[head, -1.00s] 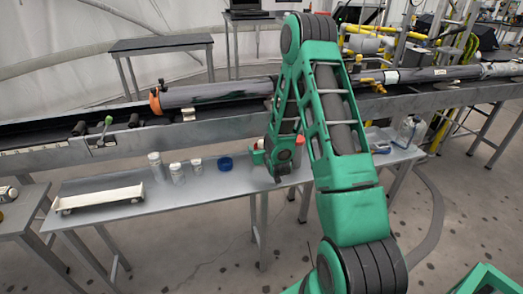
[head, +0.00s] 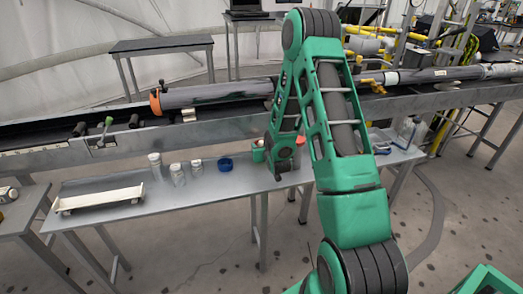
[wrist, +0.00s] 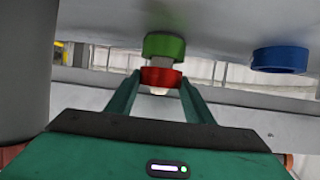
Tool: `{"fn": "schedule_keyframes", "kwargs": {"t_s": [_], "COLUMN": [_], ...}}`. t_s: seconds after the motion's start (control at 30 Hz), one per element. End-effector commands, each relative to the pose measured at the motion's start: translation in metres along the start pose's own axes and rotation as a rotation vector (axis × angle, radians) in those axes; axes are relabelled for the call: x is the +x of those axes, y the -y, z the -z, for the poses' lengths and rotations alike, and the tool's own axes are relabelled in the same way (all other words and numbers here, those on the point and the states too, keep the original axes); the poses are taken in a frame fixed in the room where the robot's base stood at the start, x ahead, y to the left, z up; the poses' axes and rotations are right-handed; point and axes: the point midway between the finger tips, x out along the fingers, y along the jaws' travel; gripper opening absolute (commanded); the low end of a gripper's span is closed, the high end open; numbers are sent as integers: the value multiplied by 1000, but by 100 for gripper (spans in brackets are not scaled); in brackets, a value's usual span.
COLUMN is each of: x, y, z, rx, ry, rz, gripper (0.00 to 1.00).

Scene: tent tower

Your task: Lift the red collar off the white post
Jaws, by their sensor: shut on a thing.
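In the wrist view the red collar (wrist: 162,77) sits between the two fingers of my gripper (wrist: 161,84), which is shut on it. The white post (wrist: 160,62) shows on both sides of the red collar, so the collar appears to be still around it. A green collar (wrist: 165,46) is around the post at the grey table surface, with a short gap of white between the two collars. In the head view my gripper (head: 278,168) is at the right part of the narrow table and hides most of the post and the red collar.
A blue ring (head: 225,163) lies on the table (head: 180,208) left of my gripper; it also shows in the wrist view (wrist: 280,60). Several small white-capped bottles (head: 177,174) and a cream tray (head: 98,200) stand farther left. A long rail (head: 220,127) runs behind the table.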

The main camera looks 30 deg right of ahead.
Motion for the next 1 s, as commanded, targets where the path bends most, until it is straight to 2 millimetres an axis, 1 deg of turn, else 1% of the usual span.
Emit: {"fn": "schedule_keyframes", "kwargs": {"t_s": [1.0], "x": [-17], "y": [0], "z": [42], "rx": [0], "ry": [-3], "rz": [0], "gripper": [24]}}
